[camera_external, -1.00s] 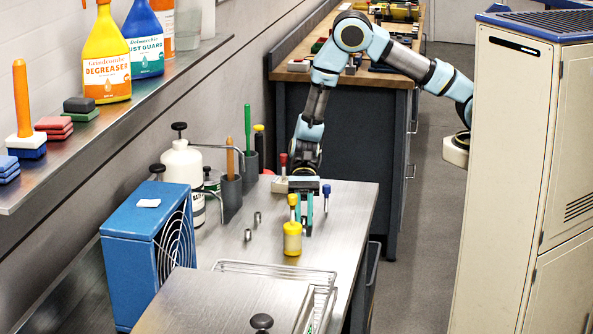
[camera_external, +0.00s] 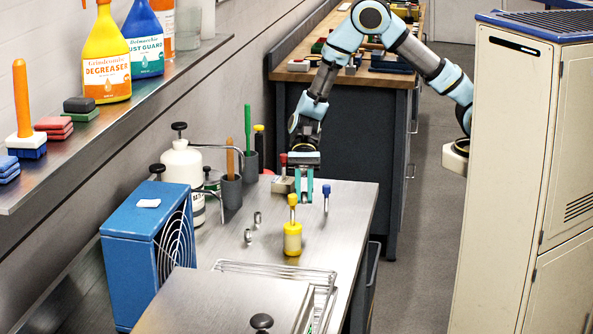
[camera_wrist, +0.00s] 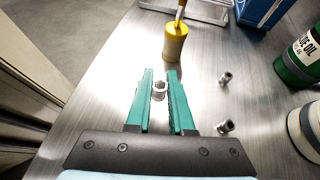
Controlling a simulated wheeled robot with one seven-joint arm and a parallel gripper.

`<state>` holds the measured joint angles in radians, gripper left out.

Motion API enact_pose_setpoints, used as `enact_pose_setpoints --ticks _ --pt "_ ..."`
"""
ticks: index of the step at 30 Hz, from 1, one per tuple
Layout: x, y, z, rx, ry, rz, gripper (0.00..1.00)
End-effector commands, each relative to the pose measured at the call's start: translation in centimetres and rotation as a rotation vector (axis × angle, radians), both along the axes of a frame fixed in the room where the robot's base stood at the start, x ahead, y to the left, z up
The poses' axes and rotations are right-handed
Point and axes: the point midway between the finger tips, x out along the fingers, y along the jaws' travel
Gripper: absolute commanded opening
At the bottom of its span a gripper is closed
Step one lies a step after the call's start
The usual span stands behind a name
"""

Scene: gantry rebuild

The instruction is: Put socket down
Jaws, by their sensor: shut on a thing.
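My gripper (camera_external: 305,199) is above the far part of the steel bench, its teal fingers pointing down. In the wrist view its fingers (camera_wrist: 160,76) are closed on a small silver socket (camera_wrist: 159,89), which sits between them near the tips. Two more silver sockets stand apart on the bench to the left, a nearer one (camera_external: 248,236) and a farther one (camera_external: 257,218). Both also show at the right in the wrist view. I cannot tell how high the held socket is above the bench.
A yellow pot with a brush (camera_external: 292,238) stands in front of my gripper. A blue-topped tool (camera_external: 326,196) is close on its right. A wire tray (camera_external: 275,268) lies nearer. Bare bench (camera_external: 345,220) is at the right.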

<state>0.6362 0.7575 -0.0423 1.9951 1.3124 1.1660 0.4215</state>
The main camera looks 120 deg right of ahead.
Motion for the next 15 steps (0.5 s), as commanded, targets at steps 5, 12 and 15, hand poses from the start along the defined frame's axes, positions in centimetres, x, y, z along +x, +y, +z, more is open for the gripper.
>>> enact_pose_setpoints --ticks 5,12,15 --pt "0.0 0.0 2.3 -0.001 -0.002 0.000 0.00" --pt "0.6 -1.2 2.0 -0.002 -0.003 -0.045 0.00" --pt "1.3 -2.4 1.2 -0.004 -0.004 -0.091 0.00"
